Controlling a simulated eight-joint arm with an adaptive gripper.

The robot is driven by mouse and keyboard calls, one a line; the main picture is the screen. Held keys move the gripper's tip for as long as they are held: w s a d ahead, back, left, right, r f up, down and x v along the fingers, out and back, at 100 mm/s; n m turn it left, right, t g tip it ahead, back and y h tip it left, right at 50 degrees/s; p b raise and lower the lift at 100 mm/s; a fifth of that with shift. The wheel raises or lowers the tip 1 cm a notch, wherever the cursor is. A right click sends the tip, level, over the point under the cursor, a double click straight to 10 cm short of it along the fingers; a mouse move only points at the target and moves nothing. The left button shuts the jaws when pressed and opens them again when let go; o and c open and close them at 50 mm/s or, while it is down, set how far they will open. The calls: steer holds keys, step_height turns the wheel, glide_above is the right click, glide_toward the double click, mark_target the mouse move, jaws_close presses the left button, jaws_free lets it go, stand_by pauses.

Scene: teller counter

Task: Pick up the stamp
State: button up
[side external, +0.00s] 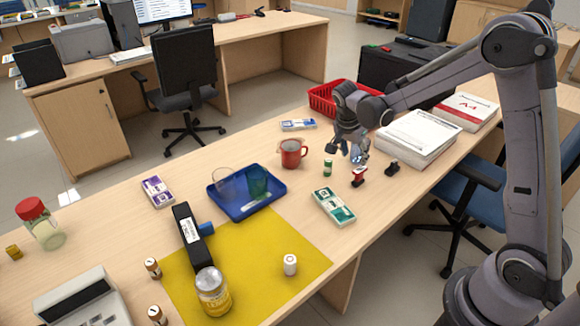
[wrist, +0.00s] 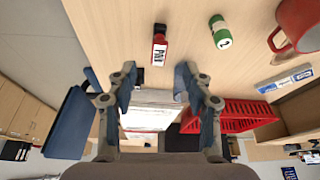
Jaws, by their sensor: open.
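A red stamp with a dark base (side external: 358,177) stands on the counter near its front edge, beside a small black stamp-like item (side external: 392,168). In the wrist view the red stamp (wrist: 159,48) shows a white label with dark lettering, ahead of the fingers and roughly centred between them. My gripper (side external: 346,154) is above the counter, just behind and above the red stamp. In the wrist view the two fingers of my gripper (wrist: 154,84) are spread apart with nothing between them. The gripper is apart from the stamp.
A green cylinder (side external: 327,168) and a red mug (side external: 292,153) stand left of the stamp. A red basket (side external: 322,100) and paper stacks (side external: 414,134) lie behind. A green-and-white pack (side external: 334,206) lies in front. A blue tray (side external: 246,214) is further left.

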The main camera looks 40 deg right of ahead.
mark_target(359, 170)
steer(key=shift+m, duration=0.5)
steer(key=x, duration=1.2)
steer(key=shift+d+f, duration=0.15)
steer(key=shift+d, duration=0.35)
jaws_close()
